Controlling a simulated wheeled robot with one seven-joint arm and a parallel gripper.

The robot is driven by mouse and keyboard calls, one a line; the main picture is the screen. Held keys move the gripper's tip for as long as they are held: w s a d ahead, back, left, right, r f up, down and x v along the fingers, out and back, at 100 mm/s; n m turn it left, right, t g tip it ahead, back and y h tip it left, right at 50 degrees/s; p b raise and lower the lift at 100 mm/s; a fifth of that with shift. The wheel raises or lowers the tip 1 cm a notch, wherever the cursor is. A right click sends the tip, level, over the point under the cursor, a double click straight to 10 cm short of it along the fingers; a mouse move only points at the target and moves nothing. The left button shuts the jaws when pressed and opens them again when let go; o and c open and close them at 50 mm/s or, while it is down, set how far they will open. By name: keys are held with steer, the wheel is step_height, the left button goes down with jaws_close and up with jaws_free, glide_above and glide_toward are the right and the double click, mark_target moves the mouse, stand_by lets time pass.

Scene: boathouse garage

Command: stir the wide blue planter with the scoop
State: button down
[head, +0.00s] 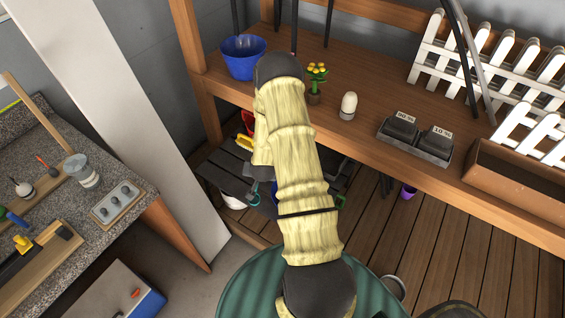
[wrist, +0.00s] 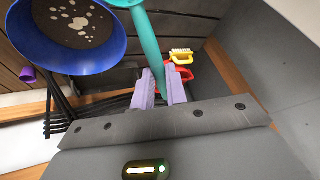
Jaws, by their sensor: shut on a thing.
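My gripper (wrist: 160,88) has its two purple fingers shut on the teal handle of the scoop (wrist: 150,45). The handle runs up the wrist view, and the scoop's far end is cut off at the top edge. The wide blue planter (wrist: 112,58) is at the upper left of that view, beside the scoop, with dark contents and pale spots inside. I cannot tell whether the scoop touches it. In the head view my arm hides most of this area; a small blue patch (head: 274,188) shows beside my arm, perhaps the planter.
A red and yellow brush (wrist: 181,58) lies near the gripper. A purple pot (head: 408,191) stands under the wooden bench (head: 370,95). On the bench are another blue pot (head: 243,62), yellow flowers (head: 316,75) and a tray with dark blocks (head: 415,148).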

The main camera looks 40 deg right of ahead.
steer(key=s+a+r+n+y, duration=0.1)
steer(key=a+n+y, duration=0.1)
steer(key=a+n, duration=0.2)
steer(key=s+a+r+n+y, duration=0.2)
steer(key=a+n, duration=0.3)
steer(key=a, duration=0.6)
steer(key=shift+s+r+y, duration=0.2)
steer(key=shift+s+y, duration=0.05)
steer(key=shift+y, duration=0.35)
steer(key=shift+f, duration=0.1)
